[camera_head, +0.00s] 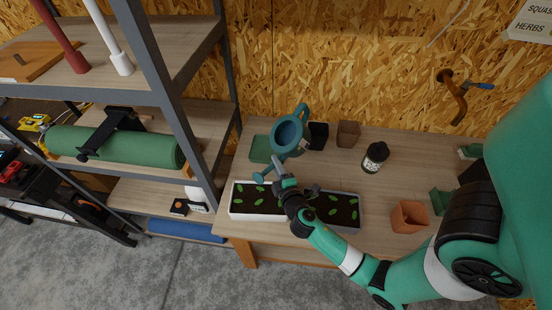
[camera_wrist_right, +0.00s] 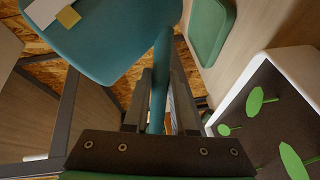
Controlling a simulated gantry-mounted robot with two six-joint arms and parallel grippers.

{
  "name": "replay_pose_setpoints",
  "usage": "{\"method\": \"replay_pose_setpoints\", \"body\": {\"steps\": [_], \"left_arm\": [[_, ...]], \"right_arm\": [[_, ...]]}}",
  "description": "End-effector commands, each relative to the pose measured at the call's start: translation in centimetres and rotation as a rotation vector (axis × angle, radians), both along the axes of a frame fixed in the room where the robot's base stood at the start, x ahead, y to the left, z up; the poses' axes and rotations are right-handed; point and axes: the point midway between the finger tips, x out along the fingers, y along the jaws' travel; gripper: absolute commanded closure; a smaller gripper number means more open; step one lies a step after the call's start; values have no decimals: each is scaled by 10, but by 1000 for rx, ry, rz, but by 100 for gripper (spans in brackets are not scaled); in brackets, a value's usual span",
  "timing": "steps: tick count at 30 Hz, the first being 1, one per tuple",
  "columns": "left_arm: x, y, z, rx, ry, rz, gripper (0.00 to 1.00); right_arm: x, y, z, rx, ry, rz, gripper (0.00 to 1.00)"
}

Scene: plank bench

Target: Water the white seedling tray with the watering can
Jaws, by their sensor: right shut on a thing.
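The teal watering can (camera_head: 288,136) is behind the white seedling tray (camera_head: 252,217). Its open top faces me, and its thin spout ends near the tray's back left edge. My right gripper (camera_head: 280,172) is shut on a thin teal part of the can, which shows between the fingers in the right wrist view (camera_wrist_right: 158,95). The can's wide body (camera_wrist_right: 110,35) fills the upper left there. The tray's white rim also shows in the right wrist view (camera_wrist_right: 243,88). No water is visible. My left gripper is not in view.
A black pot (camera_head: 318,136), a brown pot (camera_head: 348,133) and a dark bottle (camera_head: 375,158) stand behind and to the right. A terracotta pot (camera_head: 408,217) stands right of the tray. Metal shelving (camera_head: 165,90) borders the bench's left.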

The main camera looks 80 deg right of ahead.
Motion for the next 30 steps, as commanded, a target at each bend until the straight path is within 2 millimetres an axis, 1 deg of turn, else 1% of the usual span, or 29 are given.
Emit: {"method": "replay_pose_setpoints", "body": {"steps": [1,3,24,30], "left_arm": [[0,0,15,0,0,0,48],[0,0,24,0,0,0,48],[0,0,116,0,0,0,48],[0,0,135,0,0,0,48]], "right_arm": [[1,0,10,21,-9,0,100],[1,1,12,58,-24,0,100],[8,18,29,448,-179,-2,100],[10,24,32,538,-214,-2,100]]}}
